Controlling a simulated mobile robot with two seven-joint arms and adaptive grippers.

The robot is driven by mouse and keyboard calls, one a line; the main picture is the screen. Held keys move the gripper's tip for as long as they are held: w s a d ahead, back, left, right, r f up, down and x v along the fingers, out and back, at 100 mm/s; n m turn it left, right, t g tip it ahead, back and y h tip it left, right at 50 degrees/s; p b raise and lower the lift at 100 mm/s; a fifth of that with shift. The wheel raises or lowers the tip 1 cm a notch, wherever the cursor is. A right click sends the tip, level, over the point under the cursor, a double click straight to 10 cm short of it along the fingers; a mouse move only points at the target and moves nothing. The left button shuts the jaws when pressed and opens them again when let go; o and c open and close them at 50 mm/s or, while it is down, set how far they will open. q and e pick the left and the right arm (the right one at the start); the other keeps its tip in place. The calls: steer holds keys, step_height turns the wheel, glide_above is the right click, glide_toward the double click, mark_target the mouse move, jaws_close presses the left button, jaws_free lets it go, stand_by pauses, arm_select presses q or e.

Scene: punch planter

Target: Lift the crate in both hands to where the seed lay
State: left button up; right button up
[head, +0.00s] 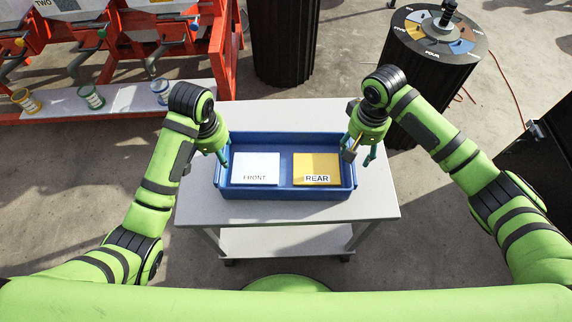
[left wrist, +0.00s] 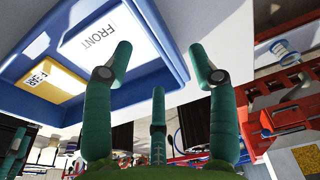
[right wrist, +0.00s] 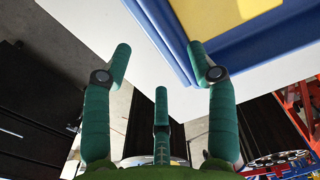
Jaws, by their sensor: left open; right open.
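A blue crate (head: 285,194) rests on a white cart table (head: 372,205). It holds a white block marked FRONT (head: 255,166) on the left and a yellow block marked REAR (head: 317,166) on the right. My left gripper (head: 226,160) is open at the crate's left end, and in the left wrist view the crate's rim (left wrist: 165,75) lies close by its fingers. My right gripper (head: 358,158) is open at the crate's right end, and in the right wrist view the crate wall (right wrist: 165,35) passes near one finger. I see no seed.
A red rack (head: 226,60) with a shelf of several small cups (head: 91,97) stands at the back left. A black drum with a labelled round dial (head: 436,35) stands at the back right, beside another black drum (head: 284,45). The cart has bare top around the crate.

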arm_select(q)
steer(key=shift+w+f, duration=0.25)
steer(key=shift+f, duration=1.15)
steer(key=shift+w+f, duration=0.2)
steer(key=shift+f, duration=1.15)
arm_select(e)
steer(key=shift+f, duration=2.75)
arm_select(q)
steer(key=shift+c, duration=0.4)
arm_select(e)
steer(key=shift+c, duration=0.4)
arm_select(q)
jaws_close()
arm_select(e)
jaws_close()
arm_select(q)
steer(key=shift+w+r, duration=0.15)
steer(key=shift+r, duration=0.2)
arm_select(e)
steer(key=shift+w+r, duration=0.2)
steer(key=shift+r, duration=0.1)
